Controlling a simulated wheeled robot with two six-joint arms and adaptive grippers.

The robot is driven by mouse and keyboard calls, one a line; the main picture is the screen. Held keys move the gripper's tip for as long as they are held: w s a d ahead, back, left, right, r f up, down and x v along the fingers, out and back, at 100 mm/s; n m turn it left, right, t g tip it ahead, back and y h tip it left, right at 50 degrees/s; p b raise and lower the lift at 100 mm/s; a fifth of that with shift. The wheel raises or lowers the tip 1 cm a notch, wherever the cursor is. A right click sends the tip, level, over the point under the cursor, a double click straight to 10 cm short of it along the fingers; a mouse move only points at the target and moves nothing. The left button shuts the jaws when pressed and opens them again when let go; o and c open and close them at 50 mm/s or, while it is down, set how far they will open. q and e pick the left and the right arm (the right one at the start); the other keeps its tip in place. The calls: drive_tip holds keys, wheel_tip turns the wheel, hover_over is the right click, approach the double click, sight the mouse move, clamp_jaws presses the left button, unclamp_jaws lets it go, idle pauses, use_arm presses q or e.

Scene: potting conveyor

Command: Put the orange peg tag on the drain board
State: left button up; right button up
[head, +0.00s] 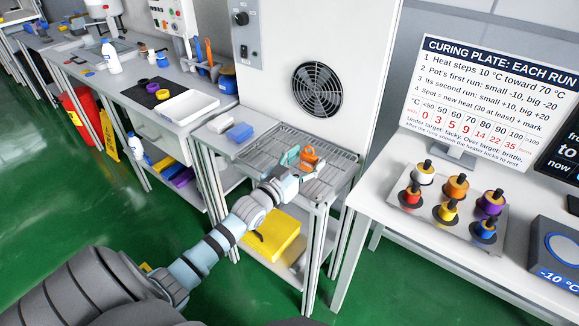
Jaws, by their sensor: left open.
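The orange peg tag (309,155) is at the drain board (262,139), a metal rack on the small table beside the white cabinet. It shows over the board's right half, just beyond my gripper. I cannot tell if it rests flat on the board or touches a finger. My left gripper (308,169) is open at the board's front, close to the orange tag; its fingers are small and partly merge with the rack. A teal piece (289,155) shows just left of the orange tag. My right gripper is out of view.
A blue sponge-like block (239,132) and a pale one (220,123) lie left of the board. A yellow bin (275,236) sits on the shelf below. At right, a tray of several coloured pegged pieces (456,213) stands on a white table. The board's left part is clear.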

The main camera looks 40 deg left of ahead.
use_arm(q)
drive_tip(key=s+p, duration=0.2)
drive_tip(key=p, duration=0.1)
drive_tip(key=s+r+p, duration=0.1)
drive_tip(key=s+p, duration=0.1)
drive_tip(key=p, duration=0.1)
drive_tip(key=shift+s+r, duration=0.1)
drive_tip(key=shift+r, duration=0.1)
drive_tip(key=s+f+p, duration=0.1)
drive_tip(key=s+p, duration=0.1)
drive_tip(key=s, duration=0.4)
